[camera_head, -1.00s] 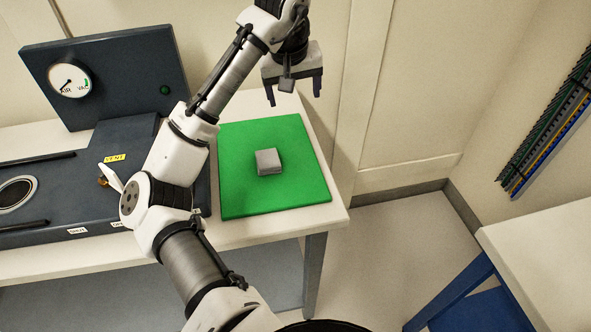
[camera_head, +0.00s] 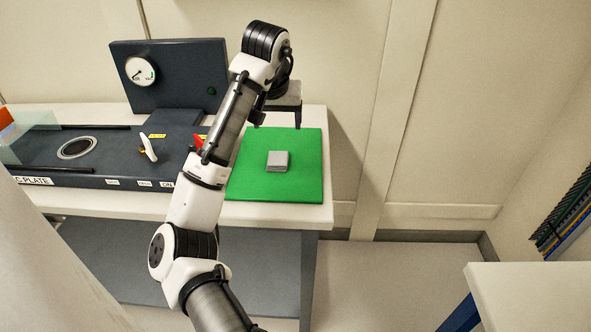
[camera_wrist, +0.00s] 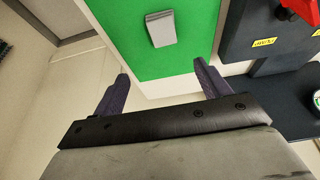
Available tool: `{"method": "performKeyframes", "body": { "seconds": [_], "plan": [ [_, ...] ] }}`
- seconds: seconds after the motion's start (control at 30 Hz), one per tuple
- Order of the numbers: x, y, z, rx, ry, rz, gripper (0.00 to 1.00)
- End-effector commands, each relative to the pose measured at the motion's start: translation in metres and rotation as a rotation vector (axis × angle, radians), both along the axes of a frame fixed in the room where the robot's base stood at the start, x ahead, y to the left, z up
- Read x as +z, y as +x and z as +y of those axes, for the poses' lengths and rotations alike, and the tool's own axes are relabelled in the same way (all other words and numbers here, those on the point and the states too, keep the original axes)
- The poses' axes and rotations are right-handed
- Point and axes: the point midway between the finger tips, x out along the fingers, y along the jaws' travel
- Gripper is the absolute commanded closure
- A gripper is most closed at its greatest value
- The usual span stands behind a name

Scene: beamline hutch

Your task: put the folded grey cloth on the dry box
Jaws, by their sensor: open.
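The folded grey cloth (camera_head: 278,159) is a small square pad lying on the green mat (camera_head: 245,185) on the bench. It also shows in the wrist view (camera_wrist: 161,28), near the top, flat on the mat. My gripper (camera_head: 277,118) is open and empty, at the mat's far edge in the head view and apart from the cloth. In the wrist view its two dark fingers (camera_wrist: 160,72) point towards the mat, with the cloth beyond them. I cannot make out anything that is clearly the dry box.
A dark vacuum apparatus (camera_head: 100,180) with a gauge (camera_head: 140,71), a white lever (camera_head: 148,147) and a red lever stands left of the mat. A clear panel (camera_head: 35,140) is at far left. A pale surface fills the lower left. Another white table (camera_head: 535,290) is at right.

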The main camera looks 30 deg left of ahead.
Motion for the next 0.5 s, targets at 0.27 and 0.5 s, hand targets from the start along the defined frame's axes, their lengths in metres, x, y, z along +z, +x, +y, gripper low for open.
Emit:
{"method": "performKeyframes", "body": {
  "seconds": [0.27, 0.5],
  "plan": [
    [-0.016, -0.002, 0.014, 0.005, 0.004, 0.004, 0.25],
    [-0.06, 0.013, 0.022, 0.005, 0.002, 0.005, 0.25]
  ]
}}
